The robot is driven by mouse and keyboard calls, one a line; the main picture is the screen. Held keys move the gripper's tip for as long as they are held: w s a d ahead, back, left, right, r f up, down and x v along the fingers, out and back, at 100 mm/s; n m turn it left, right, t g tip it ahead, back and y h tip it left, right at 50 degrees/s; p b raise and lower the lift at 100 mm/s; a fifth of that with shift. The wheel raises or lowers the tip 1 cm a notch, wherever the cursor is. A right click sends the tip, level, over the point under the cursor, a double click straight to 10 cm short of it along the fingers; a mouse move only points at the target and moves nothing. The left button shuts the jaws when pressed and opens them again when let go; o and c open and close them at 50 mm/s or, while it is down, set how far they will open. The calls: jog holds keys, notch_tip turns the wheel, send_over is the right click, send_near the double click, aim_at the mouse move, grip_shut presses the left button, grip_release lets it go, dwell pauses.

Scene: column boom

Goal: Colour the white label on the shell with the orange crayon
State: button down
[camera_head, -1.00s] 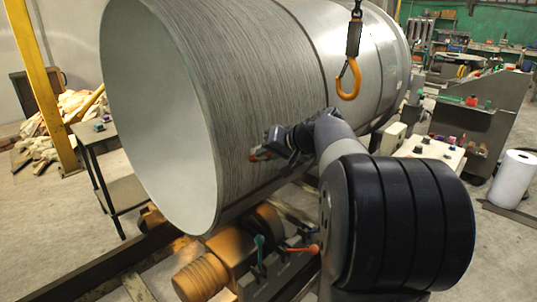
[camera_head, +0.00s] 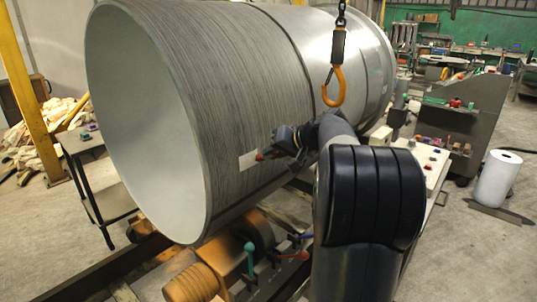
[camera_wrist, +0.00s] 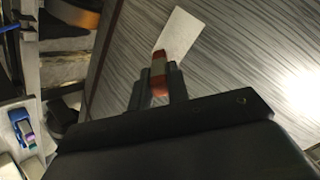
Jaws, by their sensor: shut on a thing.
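The white label (camera_head: 247,160) is a small pale patch on the ribbed grey side of the large shell (camera_head: 215,90). It also shows in the wrist view (camera_wrist: 181,34) as a tilted rectangle with no orange visible on it. My gripper (camera_wrist: 160,88) is shut on the orange crayon (camera_wrist: 159,66), which has a pale band. The crayon overlaps the label's lower end in the wrist view; I cannot tell whether its tip touches. In the head view my gripper (camera_head: 269,152) is just right of the label, with the crayon's reddish end (camera_head: 259,156) showing at the label's right edge.
An orange crane hook (camera_head: 333,86) hangs in front of the shell, above my arm. Orange rollers (camera_head: 200,275) with coloured levers lie below the shell. A side table (camera_head: 85,142) stands at left, a control desk (camera_head: 436,165) and a white roll (camera_head: 496,178) at right.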

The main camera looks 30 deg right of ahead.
jog(key=shift+w+d, duration=0.3)
jog(key=shift+d, duration=0.4)
jog(key=shift+s+a+f+b, duration=0.1)
jog(key=shift+s+a+b, duration=0.1)
jog(key=shift+a+b, duration=0.25)
jog(key=shift+s+a+b, duration=0.15)
jog(key=shift+a+b, duration=0.05)
jog(key=shift+a, duration=0.45)
jog(key=s+a+r+b, duration=0.1)
jog(key=s+a+b, duration=0.1)
jog(key=a, duration=0.4)
jog(key=shift+s+b, duration=0.15)
jog(key=shift+b, duration=0.5)
dwell(1.6)
jog(key=shift+r, duration=0.1)
